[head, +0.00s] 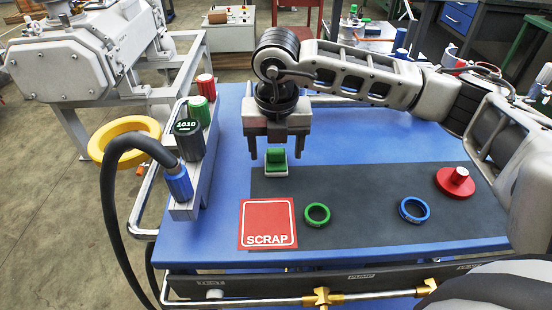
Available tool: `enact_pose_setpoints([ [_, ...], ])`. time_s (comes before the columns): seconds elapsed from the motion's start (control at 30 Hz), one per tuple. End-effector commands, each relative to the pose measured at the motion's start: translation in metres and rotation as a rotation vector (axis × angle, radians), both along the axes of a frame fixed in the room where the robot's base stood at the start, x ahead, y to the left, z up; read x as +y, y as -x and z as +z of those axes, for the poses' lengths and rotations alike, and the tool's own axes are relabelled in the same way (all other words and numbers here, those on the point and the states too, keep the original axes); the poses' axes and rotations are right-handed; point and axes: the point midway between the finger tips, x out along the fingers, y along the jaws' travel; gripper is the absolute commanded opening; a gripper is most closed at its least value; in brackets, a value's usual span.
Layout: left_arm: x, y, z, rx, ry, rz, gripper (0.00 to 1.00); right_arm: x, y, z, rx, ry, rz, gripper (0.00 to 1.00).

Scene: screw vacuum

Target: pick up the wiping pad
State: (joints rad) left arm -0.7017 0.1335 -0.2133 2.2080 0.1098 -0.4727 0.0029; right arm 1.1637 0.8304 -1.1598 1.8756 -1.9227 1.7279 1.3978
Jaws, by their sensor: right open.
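A small green pad on a white base (276,168), which looks like the wiping pad, sits on the dark grey mat near the mat's left end. My right gripper (278,148) reaches in from the right and points down just behind and above the pad. Its two fingers are apart, one toward each side of the pad, with a gap between them. Whether the fingertips touch the pad or hang above it, I cannot tell. My left gripper is not in view.
The blue table (212,225) bears a dark mat (362,190). On it lie a red SCRAP square (268,223), a green ring (317,213), a blue ring (414,209) and a red knobbed disc (455,182).

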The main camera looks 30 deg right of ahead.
Motion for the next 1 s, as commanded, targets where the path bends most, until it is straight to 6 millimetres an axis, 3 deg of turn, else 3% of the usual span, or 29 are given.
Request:
enact_pose_setpoints([
  [0.13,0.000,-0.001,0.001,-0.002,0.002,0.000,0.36,-0.001,-0.002,-0.018,0.001,-0.001,-0.002,0.66],
  [0.4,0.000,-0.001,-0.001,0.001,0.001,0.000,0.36,-0.001,-0.003,-0.022,0.000,-0.001,-0.001,0.66],
  [0.43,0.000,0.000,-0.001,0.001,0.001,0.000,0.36,-0.001,-0.003,-0.022,0.000,-0.001,-0.001,0.64],
  [0.6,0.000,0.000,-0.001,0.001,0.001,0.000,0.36,-0.001,-0.003,-0.022,0.000,-0.001,-0.001,0.18],
  [1.0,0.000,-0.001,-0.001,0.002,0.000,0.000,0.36,-0.001,-0.003,-0.017,-0.002,-0.001,-0.001,0.18],
])
